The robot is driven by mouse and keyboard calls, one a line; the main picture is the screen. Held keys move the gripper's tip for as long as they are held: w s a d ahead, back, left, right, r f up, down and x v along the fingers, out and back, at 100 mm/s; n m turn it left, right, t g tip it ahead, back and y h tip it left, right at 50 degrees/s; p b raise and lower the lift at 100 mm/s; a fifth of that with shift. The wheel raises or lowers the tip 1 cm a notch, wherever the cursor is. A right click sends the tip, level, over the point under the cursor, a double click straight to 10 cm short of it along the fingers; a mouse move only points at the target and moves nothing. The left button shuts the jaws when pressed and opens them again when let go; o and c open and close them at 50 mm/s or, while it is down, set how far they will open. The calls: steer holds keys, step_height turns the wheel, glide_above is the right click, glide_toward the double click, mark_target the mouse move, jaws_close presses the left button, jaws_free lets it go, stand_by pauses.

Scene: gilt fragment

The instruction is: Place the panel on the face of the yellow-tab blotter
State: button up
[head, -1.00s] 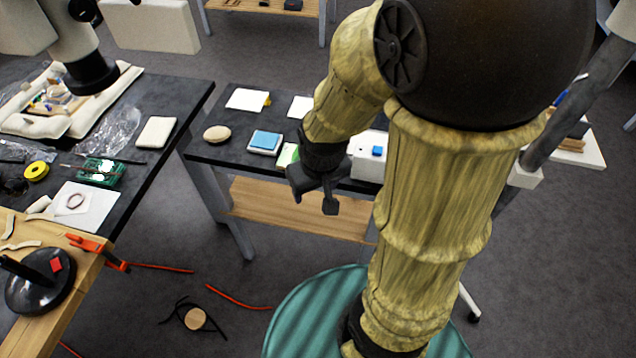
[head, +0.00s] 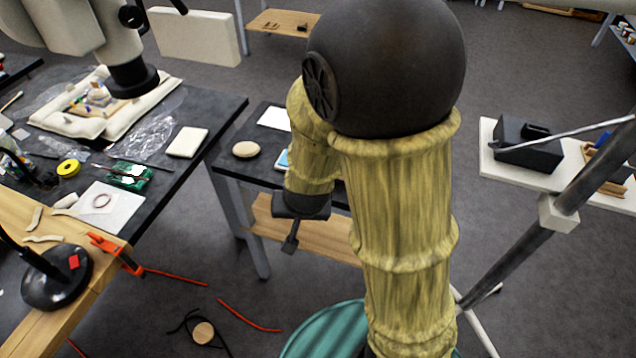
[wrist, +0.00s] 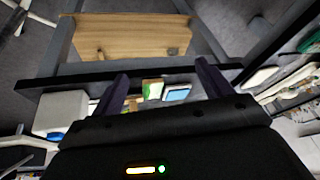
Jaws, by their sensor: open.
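A white sheet (head: 274,118), which may be the blotter, lies on the dark back table; my arm covers its right side, and no yellow tab shows. A small wooden piece with coloured bits (head: 98,100) rests among cream cushions on the left table; I cannot tell whether it is the panel. A pale-edged blue square (head: 282,160) is mostly hidden by my arm; it also shows in the wrist view (wrist: 176,93), beside a green-and-white item (wrist: 152,89). My gripper (head: 291,240) hangs in front of the back table. In the wrist view my gripper (wrist: 160,72) is open and empty.
The left table holds a white pad (head: 188,141), a green board (head: 130,174) and a yellow roll (head: 68,168). A round beige pad (head: 246,149) sits on the back table, above a wooden shelf (wrist: 130,36). A white box (wrist: 60,112) is at left in the wrist view. Orange cables (head: 247,317) lie on the floor.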

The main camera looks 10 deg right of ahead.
steer(key=f+m+t+h+b, duration=0.1)
steer(key=t+h, duration=0.1)
steer(key=a+f+m+t+h+b, duration=0.1)
steer(key=t+h, duration=0.1)
steer(key=h, duration=0.1)
steer(key=w+a+f+m+t+h+b, duration=0.1)
steer(key=t+h, duration=0.1)
steer(key=h, duration=0.1)
steer(key=shift+f+m, duration=0.1)
steer(key=shift+m, duration=0.3)
steer(key=shift+w, duration=0.1)
steer(key=b+x, duration=0.1)
steer(key=x, duration=1.1)
steer(key=shift+w, duration=0.15)
steer(key=shift+a, duration=0.1)
